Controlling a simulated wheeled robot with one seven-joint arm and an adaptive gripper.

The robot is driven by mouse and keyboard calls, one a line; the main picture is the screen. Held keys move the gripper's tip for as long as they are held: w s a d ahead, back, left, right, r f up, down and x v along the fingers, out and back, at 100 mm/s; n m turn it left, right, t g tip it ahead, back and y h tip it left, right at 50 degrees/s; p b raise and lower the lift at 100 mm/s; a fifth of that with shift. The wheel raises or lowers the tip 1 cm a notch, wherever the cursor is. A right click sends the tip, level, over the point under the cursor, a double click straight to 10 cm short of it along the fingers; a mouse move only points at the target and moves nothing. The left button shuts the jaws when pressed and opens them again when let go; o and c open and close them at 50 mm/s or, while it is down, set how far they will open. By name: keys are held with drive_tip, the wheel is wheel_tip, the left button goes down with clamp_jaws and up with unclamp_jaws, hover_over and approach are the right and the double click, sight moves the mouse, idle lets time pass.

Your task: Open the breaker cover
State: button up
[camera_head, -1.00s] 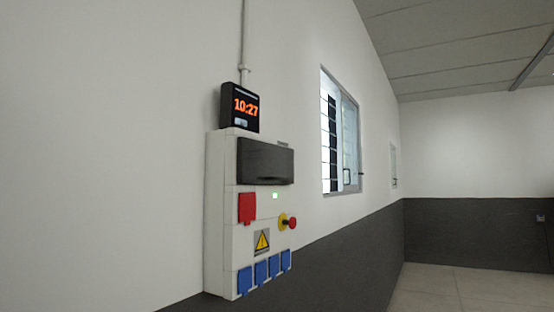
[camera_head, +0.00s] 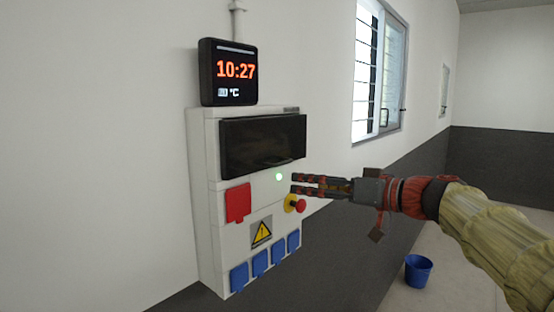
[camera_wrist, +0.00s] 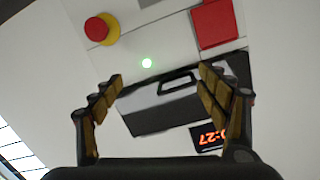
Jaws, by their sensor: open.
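The breaker cover (camera_head: 262,143) is a dark, glossy panel on the upper part of a white electrical box (camera_head: 205,200) on the wall. It looks closed. In the wrist view the cover (camera_wrist: 160,112) lies between and beyond my fingers, with a handle-like loop (camera_wrist: 178,82) near its edge. My gripper (camera_head: 293,184) is open and empty, to the right of the box, a little below the cover's lower right corner. In the wrist view its two fingers (camera_wrist: 160,90) are spread wide. I cannot tell the exact gap to the box.
The box carries a red socket cover (camera_head: 238,203), a red emergency button (camera_head: 299,204) close to my fingers, a green light (camera_head: 279,177) and several blue sockets (camera_head: 262,263). A clock (camera_head: 228,72) sits on top. A blue bucket (camera_head: 418,271) stands on the floor at right.

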sight(285, 163)
drive_tip(key=w+a+r+n, duration=0.1)
drive_tip(key=a, duration=0.1)
drive_tip(key=w+a+r+n+p, duration=0.1)
drive_tip(key=a, duration=0.1)
drive_tip(key=w+a+r+n+y+p, duration=0.1)
drive_tip(key=w+a+r, duration=0.1)
drive_tip(key=a, duration=0.1)
drive_tip(key=shift+r+n, duration=0.1)
drive_tip(key=shift+n, duration=0.3)
drive_tip(key=shift+c, duration=0.9)
drive_tip(key=c, duration=1.5)
drive_tip(key=shift+o, duration=0.2)
drive_tip(key=shift+d, duration=0.1)
